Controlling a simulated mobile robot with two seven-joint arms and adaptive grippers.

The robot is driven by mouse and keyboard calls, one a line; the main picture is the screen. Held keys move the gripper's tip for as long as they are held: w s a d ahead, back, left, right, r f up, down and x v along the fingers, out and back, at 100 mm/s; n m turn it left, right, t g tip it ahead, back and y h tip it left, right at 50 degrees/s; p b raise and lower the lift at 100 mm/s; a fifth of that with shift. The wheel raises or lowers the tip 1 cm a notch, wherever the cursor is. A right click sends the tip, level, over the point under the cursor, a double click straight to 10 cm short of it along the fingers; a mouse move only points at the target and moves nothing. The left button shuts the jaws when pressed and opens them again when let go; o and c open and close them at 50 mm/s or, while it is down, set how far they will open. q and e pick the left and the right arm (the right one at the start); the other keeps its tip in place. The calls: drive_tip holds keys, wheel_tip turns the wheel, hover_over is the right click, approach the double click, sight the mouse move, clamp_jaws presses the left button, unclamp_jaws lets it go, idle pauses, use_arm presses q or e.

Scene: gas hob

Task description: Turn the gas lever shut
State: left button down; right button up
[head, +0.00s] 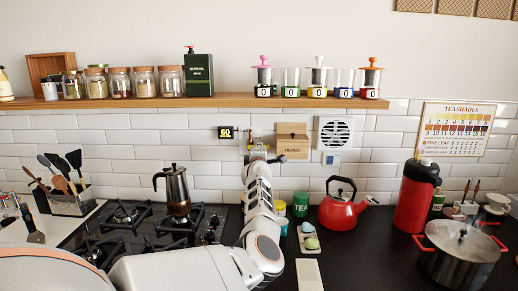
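A small brass-coloured fitting (245,143), which looks like the gas valve, is on the tiled wall behind the hob. Its lever cannot be made out clearly. My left arm comes in from the lower left and reaches up to the wall. My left gripper (258,151) is at the fitting, just to its right in the picture, and partly covers that area. Its fingers are too small and overlapped to show whether they are open or shut, or whether they touch the lever. My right gripper is out of view.
The gas hob (130,235) carries a moka pot (177,190). Right of my arm stand a green tea tin (300,204), a red kettle (342,207), a red flask (414,200) and a steel pot (462,259). A shelf (225,101) with jars runs above.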

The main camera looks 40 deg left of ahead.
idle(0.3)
use_arm(q)
drive_tip(key=c, duration=2)
unclamp_jaws()
drive_tip(key=shift+c, duration=0.2)
